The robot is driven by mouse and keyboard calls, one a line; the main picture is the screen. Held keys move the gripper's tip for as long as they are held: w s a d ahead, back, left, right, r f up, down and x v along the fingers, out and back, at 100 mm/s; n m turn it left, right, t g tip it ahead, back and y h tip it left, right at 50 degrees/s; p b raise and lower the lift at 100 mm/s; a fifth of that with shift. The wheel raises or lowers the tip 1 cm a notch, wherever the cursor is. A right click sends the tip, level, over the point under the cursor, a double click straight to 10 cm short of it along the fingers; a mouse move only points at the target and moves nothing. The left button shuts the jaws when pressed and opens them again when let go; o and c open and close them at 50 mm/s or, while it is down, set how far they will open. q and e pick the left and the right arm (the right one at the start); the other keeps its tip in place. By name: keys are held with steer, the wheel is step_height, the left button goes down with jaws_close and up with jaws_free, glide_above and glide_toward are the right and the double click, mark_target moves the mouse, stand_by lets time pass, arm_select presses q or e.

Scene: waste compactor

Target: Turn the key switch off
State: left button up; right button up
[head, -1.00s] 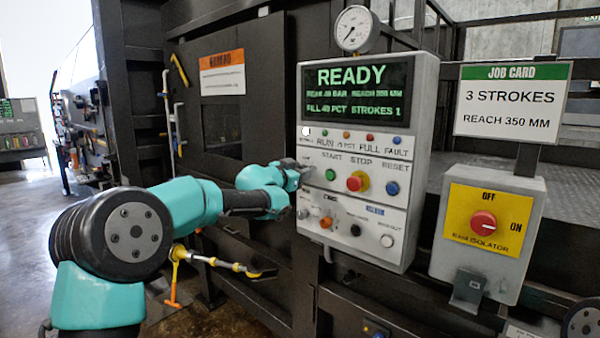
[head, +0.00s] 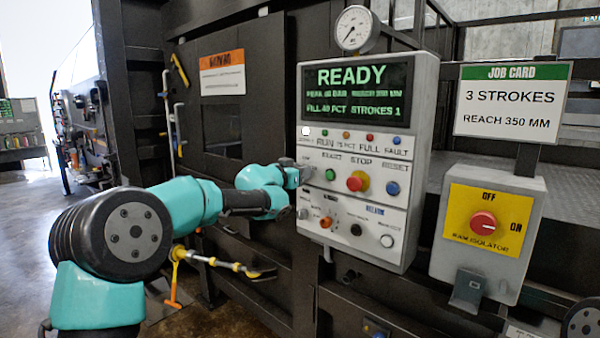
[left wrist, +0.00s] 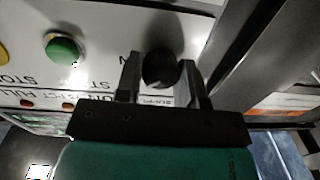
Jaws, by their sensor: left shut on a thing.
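My left gripper (head: 304,174) is at the left edge of the grey control panel (head: 346,270), level with the green start button (head: 330,175). The left wrist view shows its two fingers (left wrist: 161,82) on either side of a dark round knob, the key switch (left wrist: 160,66), shut on it. Part of a letter label shows beside the knob, but its set position cannot be read. In the head view the gripper hides the key switch. The screen (head: 357,91) reads READY. My right gripper is not in view.
A red and yellow stop button (head: 358,182) and a blue reset button (head: 392,188) sit right of the start button. Below are an orange knob (head: 326,222) and a black knob (head: 356,230). A red isolator knob (head: 483,221) is on a separate box at right.

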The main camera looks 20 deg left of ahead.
arm_select(q)
steer(key=n, duration=0.9)
steer(key=shift+a, duration=0.1)
stand_by(0.3)
steer(key=o, duration=0.9)
steer(key=v, duration=1.7)
steer(key=shift+s+a+r, duration=0.1)
steer(key=shift+a+r, duration=0.05)
steer(key=shift+r, duration=0.05)
